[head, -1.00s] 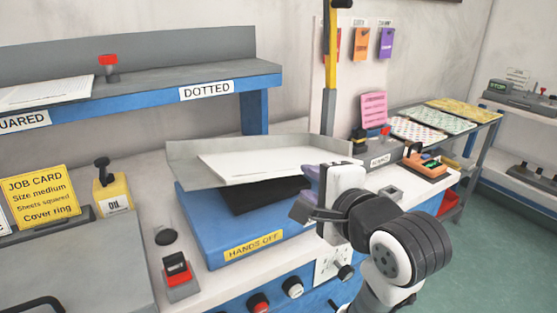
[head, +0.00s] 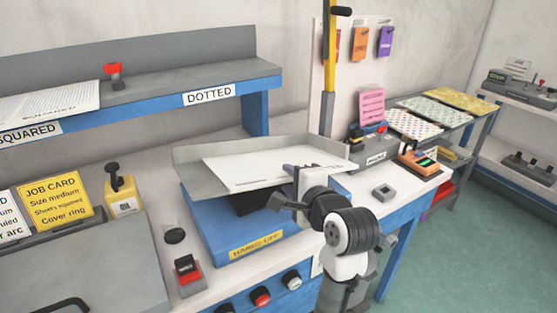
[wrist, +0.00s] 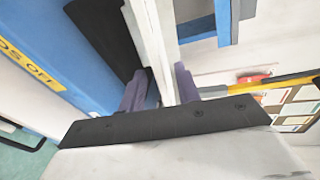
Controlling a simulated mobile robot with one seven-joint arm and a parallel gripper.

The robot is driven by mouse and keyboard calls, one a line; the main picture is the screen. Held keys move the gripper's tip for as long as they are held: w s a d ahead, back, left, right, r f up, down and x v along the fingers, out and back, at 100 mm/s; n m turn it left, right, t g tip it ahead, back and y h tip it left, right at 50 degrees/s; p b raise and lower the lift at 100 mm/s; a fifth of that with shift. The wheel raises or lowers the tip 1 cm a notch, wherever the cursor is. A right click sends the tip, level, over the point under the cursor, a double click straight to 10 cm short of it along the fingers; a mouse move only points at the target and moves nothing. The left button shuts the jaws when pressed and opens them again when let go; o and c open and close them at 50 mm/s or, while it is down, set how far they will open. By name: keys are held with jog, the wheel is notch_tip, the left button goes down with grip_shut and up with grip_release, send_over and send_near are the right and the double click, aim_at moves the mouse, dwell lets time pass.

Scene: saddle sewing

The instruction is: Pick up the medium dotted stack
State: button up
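A white stack of sheets (head: 265,168) lies on the grey tilted tray (head: 190,178) of the blue machine. Its printed label at the right end is partly covered by my gripper, with only the last letters, like "TTED", showing. My gripper (head: 300,172) is at the tray's front right edge. In the wrist view, the two purple fingers of my gripper (wrist: 160,90) stand either side of the pale edge of the stack (wrist: 165,60). A narrow gap seems to show by the left finger, so the gripper looks open. The sheets' size cannot be read.
The shelf (head: 190,82) above has a bare part over the DOTTED label (head: 208,94), and another paper stack (head: 45,103) over SQUARED. A yellow oil can (head: 124,192) and red-topped device (head: 187,274) stand left. Yellow pole (head: 333,50) rises behind the tray.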

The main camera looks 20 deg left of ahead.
aim_at(283, 172)
jog(key=p+x, duration=0.1)
jog(key=x, duration=0.4)
jog(key=shift+w, duration=0.2)
grip_shut()
jog(key=shift+d+r, duration=0.1)
